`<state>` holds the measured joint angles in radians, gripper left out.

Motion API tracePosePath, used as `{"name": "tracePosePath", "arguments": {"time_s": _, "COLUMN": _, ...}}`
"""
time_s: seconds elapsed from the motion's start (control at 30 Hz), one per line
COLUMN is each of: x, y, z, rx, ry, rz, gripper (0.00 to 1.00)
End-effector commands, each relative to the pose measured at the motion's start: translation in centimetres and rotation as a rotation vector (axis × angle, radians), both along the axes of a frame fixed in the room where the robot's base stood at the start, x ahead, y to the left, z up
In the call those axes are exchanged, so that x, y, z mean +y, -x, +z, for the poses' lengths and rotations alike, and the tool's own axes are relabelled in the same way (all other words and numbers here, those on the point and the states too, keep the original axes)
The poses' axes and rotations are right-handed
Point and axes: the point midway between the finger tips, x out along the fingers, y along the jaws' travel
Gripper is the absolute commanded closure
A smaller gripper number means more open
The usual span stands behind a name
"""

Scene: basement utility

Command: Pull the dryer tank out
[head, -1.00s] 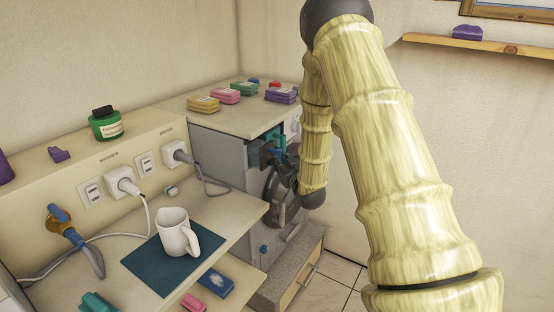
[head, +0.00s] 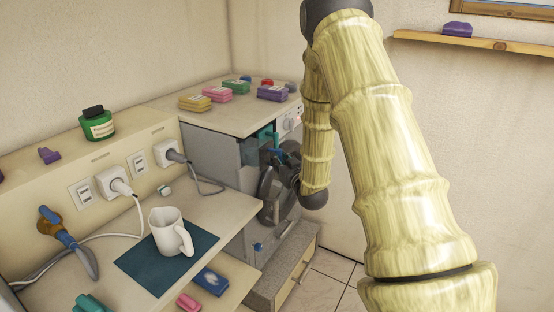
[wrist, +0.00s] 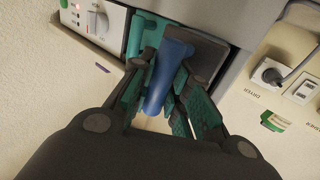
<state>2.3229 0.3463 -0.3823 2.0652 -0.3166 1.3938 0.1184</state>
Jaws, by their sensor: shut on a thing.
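The dryer (head: 215,160) is the grey machine under the far counter, its front turned to the right. In the wrist view a blue bar-shaped handle (wrist: 165,78) sits between the green-padded fingers of my gripper (wrist: 160,115); I take it as the tank's handle. The fingers are shut on it. A dark grey panel (wrist: 208,55) lies behind the handle, at the dryer's front. In the head view my gripper (head: 270,150) is at the upper front of the dryer, partly hidden by my arm. How far the tank is out cannot be told.
A control panel (wrist: 95,20) with a knob is beside the tank. Colored boxes (head: 271,94) lie on the dryer's counter (head: 225,120). A white mug (head: 168,235) stands on a blue mat (head: 140,265) on the nearer shelf. A drawer unit (head: 285,275) stands below the dryer.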

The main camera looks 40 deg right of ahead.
Motion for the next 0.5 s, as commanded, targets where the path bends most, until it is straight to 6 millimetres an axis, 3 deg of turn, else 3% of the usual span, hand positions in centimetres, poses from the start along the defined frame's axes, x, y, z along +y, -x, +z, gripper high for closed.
{"name": "tracePosePath", "arguments": {"time_s": 0.5, "x": -0.6, "y": 1.4, "z": 0.1, "rx": -0.001, "ry": 0.001, "rz": -0.001, "gripper": 1.0}}
